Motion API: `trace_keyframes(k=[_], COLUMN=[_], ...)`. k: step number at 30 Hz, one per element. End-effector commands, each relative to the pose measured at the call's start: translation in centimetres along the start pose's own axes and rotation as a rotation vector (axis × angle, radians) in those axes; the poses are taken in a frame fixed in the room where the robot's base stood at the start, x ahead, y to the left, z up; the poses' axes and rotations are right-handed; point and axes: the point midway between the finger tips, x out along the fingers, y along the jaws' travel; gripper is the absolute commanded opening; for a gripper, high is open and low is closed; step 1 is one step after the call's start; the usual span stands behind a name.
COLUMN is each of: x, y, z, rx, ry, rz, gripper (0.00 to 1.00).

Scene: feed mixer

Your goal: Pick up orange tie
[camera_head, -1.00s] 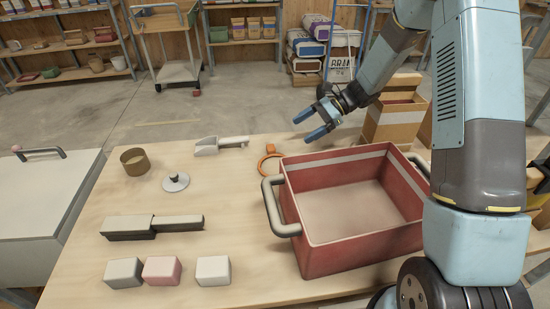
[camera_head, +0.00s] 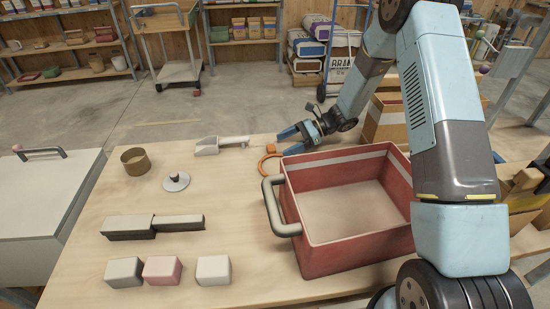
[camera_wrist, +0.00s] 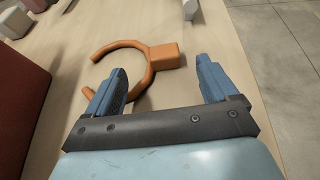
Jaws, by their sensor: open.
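My gripper (camera_head: 284,142) is open and empty, just behind and above the tie. In the wrist view my blue fingers (camera_wrist: 160,82) are spread wide. The left finger overlaps part of the ring; I cannot tell whether it touches.
A metal scoop (camera_head: 222,144) lies to the left. The table's middle is clear.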

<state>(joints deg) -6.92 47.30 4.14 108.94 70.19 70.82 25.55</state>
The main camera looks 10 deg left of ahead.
Motion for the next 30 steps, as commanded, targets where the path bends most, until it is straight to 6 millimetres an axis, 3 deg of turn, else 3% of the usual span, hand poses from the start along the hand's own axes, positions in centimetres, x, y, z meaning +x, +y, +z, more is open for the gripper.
trace_keyframes(k=[6, 14, 30], x=[2.9, 3.2, 3.1], y=[-0.1, -0.1, -0.1], z=[-0.1, -0.1, -0.1], rx=[-0.001, -0.001, -0.001], ry=[0.001, 0.001, 0.001], rz=[0.001, -0.001, -0.001], gripper=[0.87, 0.87, 0.35])
